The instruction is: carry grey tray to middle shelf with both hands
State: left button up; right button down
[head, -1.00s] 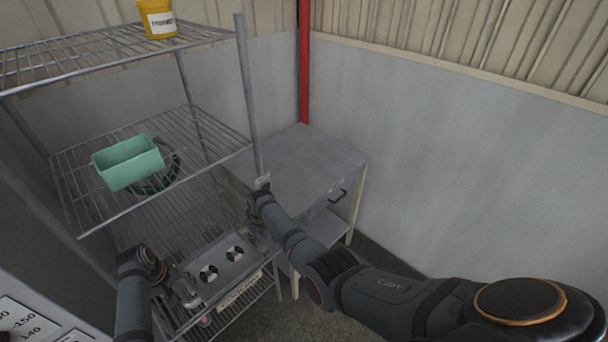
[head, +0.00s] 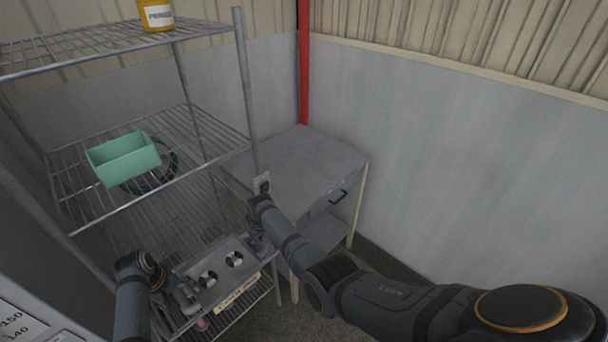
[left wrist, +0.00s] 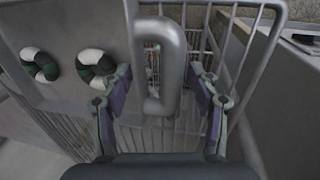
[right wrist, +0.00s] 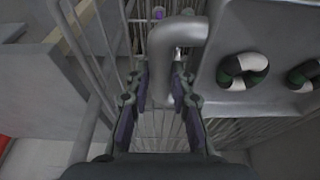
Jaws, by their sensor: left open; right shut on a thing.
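My right gripper (head: 255,238) is at the far-right end, shut on the other handle (right wrist: 163,60). The middle shelf (head: 88,212) is above and left of the tray. I cannot tell whether the tray touches the lower shelf.
A teal bin (head: 124,160) and a dark coil (head: 167,176) occupy part of the middle shelf. A yellow bucket (head: 156,16) stands on the top shelf. A rack post (head: 246,90) rises beside my right gripper. A grey workbench (head: 300,165) stands to the right.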

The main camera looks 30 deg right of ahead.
jog(key=c, duration=1.1)
grip_release()
jog(key=c, duration=0.3)
jog(key=shift+r, duration=0.1)
pick_arm(q)
jog(key=shift+r+p, duration=1.35)
jog(key=shift+p, duration=0.15)
pick_arm(e)
jog(key=shift+r, duration=1.4)
pick_arm(q)
jog(key=shift+r, duration=0.9)
pick_arm(e)
jog(key=shift+r, duration=0.1)
